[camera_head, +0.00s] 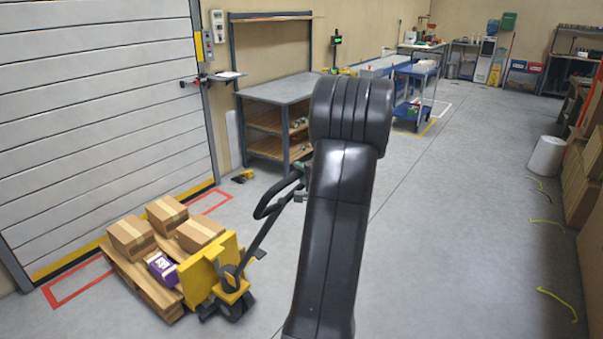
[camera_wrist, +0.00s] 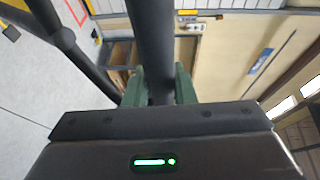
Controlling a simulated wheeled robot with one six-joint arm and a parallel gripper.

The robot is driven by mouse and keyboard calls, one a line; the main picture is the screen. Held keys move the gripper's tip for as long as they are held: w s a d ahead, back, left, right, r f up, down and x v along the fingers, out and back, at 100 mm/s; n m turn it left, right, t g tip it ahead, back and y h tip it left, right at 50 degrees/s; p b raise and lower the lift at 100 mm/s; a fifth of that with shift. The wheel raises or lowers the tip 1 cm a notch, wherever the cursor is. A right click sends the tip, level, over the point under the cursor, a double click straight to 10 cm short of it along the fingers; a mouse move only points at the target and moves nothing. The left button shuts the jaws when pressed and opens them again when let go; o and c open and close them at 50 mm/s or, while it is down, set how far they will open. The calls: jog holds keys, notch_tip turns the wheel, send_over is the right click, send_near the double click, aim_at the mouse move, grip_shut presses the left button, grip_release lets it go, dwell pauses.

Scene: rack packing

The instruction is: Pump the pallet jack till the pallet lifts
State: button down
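The yellow pallet jack (camera_head: 197,285) stands at the lower left in the head view, its forks hidden under a wooden pallet (camera_head: 150,292). Its dark handle (camera_head: 262,238) tilts up to the right and ends in a black loop grip. My gripper (camera_head: 299,172) is at the top of the handle, partly hidden behind my arm. In the wrist view the green fingers (camera_wrist: 160,85) close on both sides of a dark handle bar (camera_wrist: 152,40). The pallet carries several cardboard boxes (camera_head: 131,238) and a purple packet (camera_head: 161,268). I cannot tell whether the pallet is clear of the floor.
A closed shutter door (camera_head: 100,110) stands behind the pallet, with red floor marking (camera_head: 70,290) around it. A workbench (camera_head: 280,90) and a blue cart (camera_head: 415,90) stand further back. Cartons (camera_head: 580,185) line the right side. The middle floor is clear.

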jog(key=shift+s+d+f+b, duration=0.15)
jog(key=shift+d+f+b, duration=0.05)
jog(key=shift+f+b, duration=0.2)
jog(key=s+d+f+t+b, duration=0.1)
jog(key=s+d+f+b, duration=0.4)
jog(key=b, duration=0.5)
jog(key=s+d+f+m+t+y+b, duration=0.1)
jog(key=s+d+f+b, duration=0.5)
jog(key=d+f+b, duration=0.3)
jog(key=shift+d+t+y+b, duration=0.3)
jog(key=shift+d+b, duration=0.3)
jog(key=shift+b, duration=0.35)
jog(key=c, duration=1.2)
grip_release()
jog(key=v, duration=1.3)
jog(key=shift+s+d, duration=0.2)
jog(key=shift+s, duration=0.15)
